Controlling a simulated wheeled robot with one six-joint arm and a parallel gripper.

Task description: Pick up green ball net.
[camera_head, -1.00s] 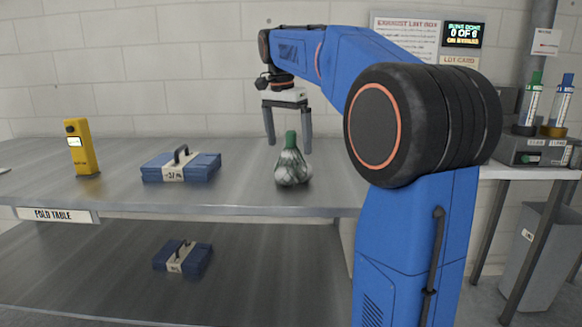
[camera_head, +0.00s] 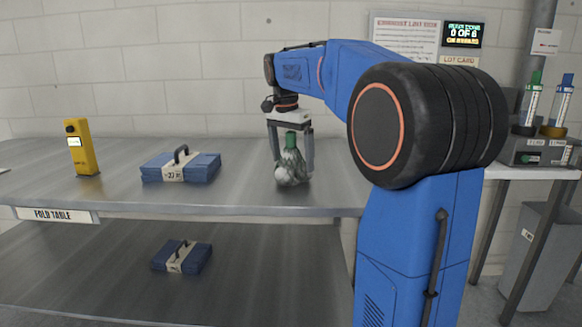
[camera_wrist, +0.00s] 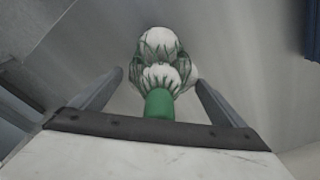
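The green ball net (camera_head: 291,166) is a net of white balls with a green top, standing on the upper table surface. It also shows in the wrist view (camera_wrist: 160,75), with its green neck toward my gripper. My gripper (camera_head: 293,172) points down over it, with one finger on each side of the net. In the wrist view my gripper (camera_wrist: 158,78) is open, with gaps between the fingers and the green neck. It does not appear to hold the net.
On the fold table (camera_head: 120,195), a yellow device (camera_head: 82,148) and a blue case (camera_head: 181,168) stand left of the net. Another blue case (camera_head: 182,257) lies on the lower shelf. A bench with green and blue capped tubes (camera_head: 533,100) and a grey bin (camera_head: 535,255) are at right.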

